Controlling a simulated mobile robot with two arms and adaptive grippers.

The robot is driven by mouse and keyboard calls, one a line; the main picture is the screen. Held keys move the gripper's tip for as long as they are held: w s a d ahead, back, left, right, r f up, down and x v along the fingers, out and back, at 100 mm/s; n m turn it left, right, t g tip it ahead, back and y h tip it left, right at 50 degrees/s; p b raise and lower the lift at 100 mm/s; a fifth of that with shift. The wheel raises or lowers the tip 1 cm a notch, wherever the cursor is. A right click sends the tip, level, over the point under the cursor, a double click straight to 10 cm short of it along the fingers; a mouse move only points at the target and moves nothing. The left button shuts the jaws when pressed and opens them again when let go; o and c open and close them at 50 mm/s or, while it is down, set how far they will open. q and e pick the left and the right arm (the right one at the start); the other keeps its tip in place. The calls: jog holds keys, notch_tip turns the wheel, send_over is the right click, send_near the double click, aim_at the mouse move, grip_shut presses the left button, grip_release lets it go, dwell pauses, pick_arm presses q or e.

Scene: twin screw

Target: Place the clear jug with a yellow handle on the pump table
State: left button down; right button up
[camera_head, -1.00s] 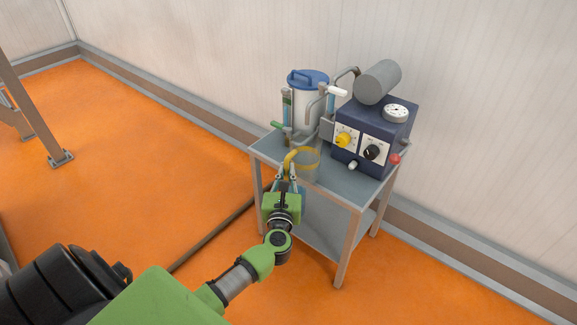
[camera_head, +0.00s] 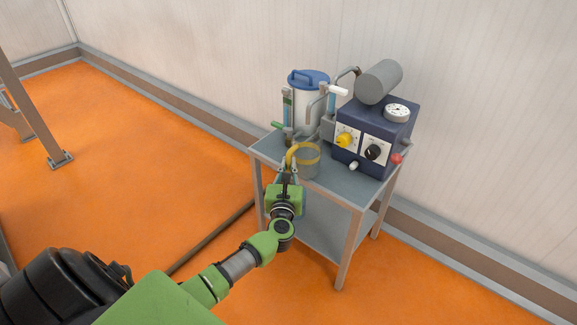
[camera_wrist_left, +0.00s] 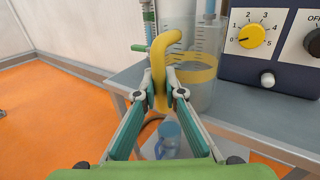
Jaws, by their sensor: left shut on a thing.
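The clear jug (camera_head: 309,163) has a yellow rim band and a yellow handle (camera_head: 290,156). It is upright at the front left part of the pump table (camera_head: 339,190). I cannot tell whether its base touches the tabletop. My left gripper (camera_head: 290,171) is shut on the handle, in front of the jug. In the left wrist view the fingertips (camera_wrist_left: 164,98) pinch the lower part of the handle, and the jug body (camera_wrist_left: 197,88) stands behind it to the right. My right gripper is not in view.
A dark blue pump unit (camera_head: 373,150) with dials stands on the table to the right. The front right tabletop is clear. In the wrist view a bluish clear vessel (camera_wrist_left: 168,138) shows low, near the lower shelf.

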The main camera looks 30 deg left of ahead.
pick_arm(q)
jog(key=c, duration=2.1)
grip_release()
jog(key=shift+c, duration=0.2)
jog(key=shift+r, duration=0.1)
